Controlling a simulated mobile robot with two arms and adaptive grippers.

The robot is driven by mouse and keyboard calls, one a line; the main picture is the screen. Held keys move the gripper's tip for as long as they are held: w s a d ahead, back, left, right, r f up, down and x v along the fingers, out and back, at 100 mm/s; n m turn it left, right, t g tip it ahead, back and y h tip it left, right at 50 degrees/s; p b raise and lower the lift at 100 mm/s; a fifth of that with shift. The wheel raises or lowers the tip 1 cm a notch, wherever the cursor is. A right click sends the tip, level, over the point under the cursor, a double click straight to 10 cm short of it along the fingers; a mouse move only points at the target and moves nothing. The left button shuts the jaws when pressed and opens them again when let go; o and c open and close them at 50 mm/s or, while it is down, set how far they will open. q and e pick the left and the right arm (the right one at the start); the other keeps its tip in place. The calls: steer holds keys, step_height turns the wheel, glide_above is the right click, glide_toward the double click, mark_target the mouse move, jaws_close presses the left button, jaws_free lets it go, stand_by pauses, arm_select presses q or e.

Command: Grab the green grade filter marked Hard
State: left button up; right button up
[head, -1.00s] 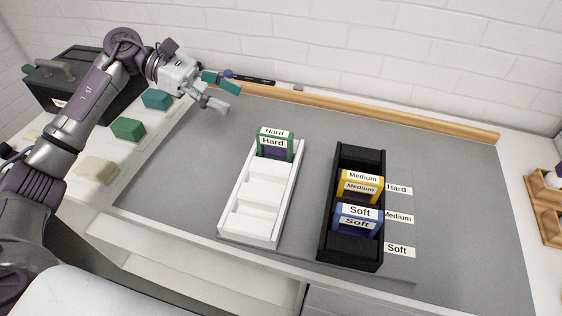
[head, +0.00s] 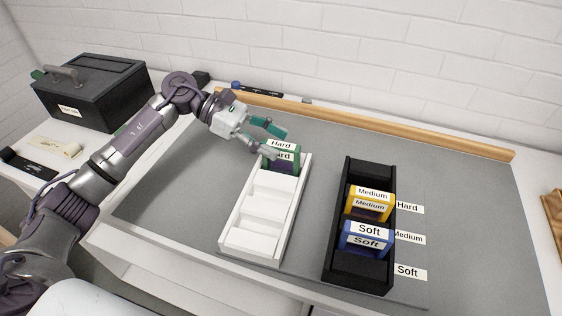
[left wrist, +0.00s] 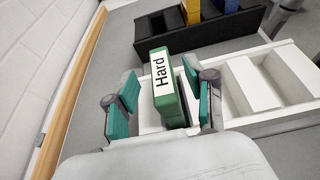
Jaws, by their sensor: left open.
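The green filter marked Hard (head: 283,158) stands in the back slot of the white rack (head: 228,226). My left gripper (head: 276,141) is open at this filter, and one finger covers part of its front label in the head view. In the left wrist view, the green filter (left wrist: 166,92) stands between the two teal fingertips of my left gripper (left wrist: 166,102), with a gap on the left side. The right gap is small, and I cannot tell whether that finger touches.
A black rack (head: 345,262) to the right holds the yellow Medium filter (head: 370,203) and the blue Soft filter (head: 366,238). Its back slot is empty. A wooden rail (head: 400,131) runs along the back. A black box (head: 90,95) stands at the far left.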

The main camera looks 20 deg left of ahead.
mark_target(292, 151)
arm_select(q)
steer(key=p+x, duration=0.2)
steer(key=x, duration=0.2)
steer(key=shift+s+d, duration=0.1)
steer(key=shift+d, duration=0.25)
steer(key=shift+f, duration=0.1)
jaws_close()
